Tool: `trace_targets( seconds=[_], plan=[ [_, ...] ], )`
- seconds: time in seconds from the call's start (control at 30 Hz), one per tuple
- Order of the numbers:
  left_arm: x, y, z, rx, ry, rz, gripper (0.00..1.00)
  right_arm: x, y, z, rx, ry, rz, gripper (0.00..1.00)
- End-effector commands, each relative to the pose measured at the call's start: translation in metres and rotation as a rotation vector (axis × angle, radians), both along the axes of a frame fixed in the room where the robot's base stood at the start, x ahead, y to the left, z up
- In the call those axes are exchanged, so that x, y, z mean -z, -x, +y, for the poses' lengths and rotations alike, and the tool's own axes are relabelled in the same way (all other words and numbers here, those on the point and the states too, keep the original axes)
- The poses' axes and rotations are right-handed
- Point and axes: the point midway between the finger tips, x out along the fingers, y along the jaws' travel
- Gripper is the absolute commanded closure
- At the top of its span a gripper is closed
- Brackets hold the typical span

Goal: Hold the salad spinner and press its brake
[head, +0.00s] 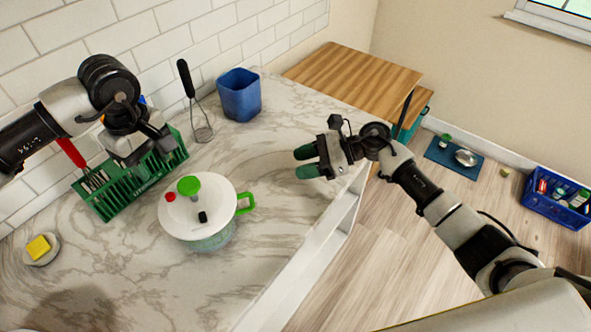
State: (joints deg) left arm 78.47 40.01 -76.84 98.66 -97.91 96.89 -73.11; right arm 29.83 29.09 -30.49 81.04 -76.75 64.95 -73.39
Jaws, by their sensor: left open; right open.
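The salad spinner (178,219) stands upright on the marble counter. It has a white lid, a clear greenish bowl and a green side handle (246,204) facing right. On the lid are a green round knob (190,186), a small red button (170,197) and a small black button (203,217). Which button is the brake I cannot tell for sure. My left gripper (150,155) is above and left of the spinner, in front of the green rack, apart from the spinner.
A green dish rack (128,189) with utensils stands behind the spinner. A whisk (193,100), a blue cup (239,95) and a yellow sponge (38,247) on a dish (52,252) are on the counter (120,270). Its edge runs along the right. A blue crate (557,201) sits on the floor.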

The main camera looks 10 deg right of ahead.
Motion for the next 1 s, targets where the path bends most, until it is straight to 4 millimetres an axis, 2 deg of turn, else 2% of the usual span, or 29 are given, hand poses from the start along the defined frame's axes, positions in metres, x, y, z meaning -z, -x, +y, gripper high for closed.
trace_targets(
  seconds=[0.1, 0.3, 0.47, 0.8, 1.0],
  plan=[
    [0.0, 0.0, 0.0, 0.0, 0.0, 0.0, 0.57, -0.002, 0.013, 0.016, -0.153, 0.03, -0.112, 0.54],
    [0.0, 0.0, 0.0, 0.0, 0.0, 0.0, 0.57, -0.002, 0.024, 0.028, -0.272, 0.044, -0.199, 0.54],
    [0.0, 0.0, 0.0, 0.0, 0.0, 0.0, 0.57, 0.004, 0.026, 0.044, -0.281, 0.043, -0.205, 0.54],
    [0.0, 0.0, 0.0, 0.0, 0.0, 0.0, 0.57, 0.027, 0.029, 0.1, -0.277, 0.042, -0.202, 0.54],
    [0.0, 0.0, 0.0, 0.0, 0.0, 0.0, 0.57, 0.036, 0.03, 0.12, -0.275, 0.044, -0.202, 0.54]
  ],
)
